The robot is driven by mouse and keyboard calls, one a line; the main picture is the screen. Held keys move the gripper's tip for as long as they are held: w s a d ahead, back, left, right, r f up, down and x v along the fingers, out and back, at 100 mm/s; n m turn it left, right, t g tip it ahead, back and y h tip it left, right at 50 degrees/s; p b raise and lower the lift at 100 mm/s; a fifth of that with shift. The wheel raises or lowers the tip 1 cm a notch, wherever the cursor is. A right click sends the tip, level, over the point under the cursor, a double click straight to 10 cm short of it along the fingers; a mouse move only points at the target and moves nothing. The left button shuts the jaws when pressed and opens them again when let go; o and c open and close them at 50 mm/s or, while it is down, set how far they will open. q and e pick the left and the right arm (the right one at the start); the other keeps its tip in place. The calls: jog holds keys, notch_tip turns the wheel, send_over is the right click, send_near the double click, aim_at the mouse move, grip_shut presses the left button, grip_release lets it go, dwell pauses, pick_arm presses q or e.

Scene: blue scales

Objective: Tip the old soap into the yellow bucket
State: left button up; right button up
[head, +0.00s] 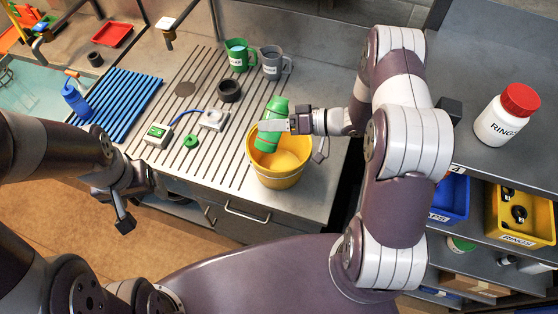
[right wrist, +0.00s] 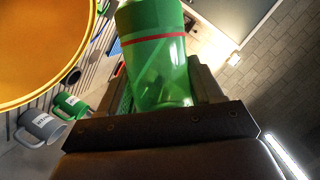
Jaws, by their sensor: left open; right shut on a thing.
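A green bottle (head: 274,112) is held over the yellow bucket (head: 272,180) in the head view, slightly tilted, its lower end overlapping the bucket's opening. In the right wrist view the bottle (right wrist: 158,60) is translucent green with a red band, and the bucket's rim (right wrist: 88,50) shows at the upper left. My right gripper (head: 288,124) is shut on the bottle, above the bucket's far side. The bucket's visible inside is plain yellow; I cannot tell whether anything is flowing. My left gripper (head: 132,203) is open and empty, left of the bucket, off the counter's front edge.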

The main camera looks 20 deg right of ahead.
dwell(0.3)
jog(key=shift+s+a+f+m+g, duration=0.1)
jog(key=shift+s+f+m+g, duration=0.05)
jog(key=shift+f+m+g, duration=0.2)
jog(key=shift+r, duration=0.1)
jog(key=shift+s+a+f+m+y, duration=0.1)
jog(key=shift+f+m+y, duration=0.2)
jog(key=shift+m+y, duration=0.25)
dwell(0.4)
jog(key=shift+f+m+b, duration=0.3)
jog(key=shift+f+m, duration=0.05)
jog(key=shift+m, duration=0.05)
